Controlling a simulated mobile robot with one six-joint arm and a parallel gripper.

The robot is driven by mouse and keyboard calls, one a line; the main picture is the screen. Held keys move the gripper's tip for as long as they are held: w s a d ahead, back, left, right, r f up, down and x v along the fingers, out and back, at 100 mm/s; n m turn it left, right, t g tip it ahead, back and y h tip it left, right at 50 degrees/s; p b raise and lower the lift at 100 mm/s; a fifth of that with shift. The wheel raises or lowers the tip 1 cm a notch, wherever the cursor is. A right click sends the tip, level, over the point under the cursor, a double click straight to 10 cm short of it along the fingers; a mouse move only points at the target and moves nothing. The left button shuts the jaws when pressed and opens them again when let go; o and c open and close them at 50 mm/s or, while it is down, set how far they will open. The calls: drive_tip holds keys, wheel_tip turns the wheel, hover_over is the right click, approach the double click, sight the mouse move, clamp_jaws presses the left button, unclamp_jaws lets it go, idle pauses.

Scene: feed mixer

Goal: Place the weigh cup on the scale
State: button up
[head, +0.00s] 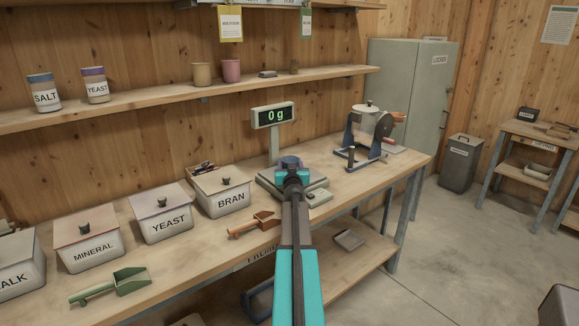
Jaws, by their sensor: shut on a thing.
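The scale (265,182) stands on the workbench, and its raised display (273,116) reads 0 g. My gripper (291,167) is over the scale's platform, seen from behind along my arm. It is shut on the weigh cup (290,160), whose bluish-purple rim shows just past the gripper. The rest of the cup and the middle of the platform are hidden by my gripper and arm. I cannot see a gap between cup and platform from here.
Lidded bins marked BRAN (226,202), YEAST (167,226) and MINERAL (92,256) line the bench to the left. A brown scoop (252,225) and a green scoop (117,285) lie in front. A mixer (368,130) stands to the right of the scale.

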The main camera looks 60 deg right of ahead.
drive_tip(key=shift+f, duration=0.1)
drive_tip(key=o, duration=1)
drive_tip(key=shift+r, duration=0.2)
drive_tip(key=shift+v, duration=6.05)
drive_tip(key=shift+s+f, duration=0.1)
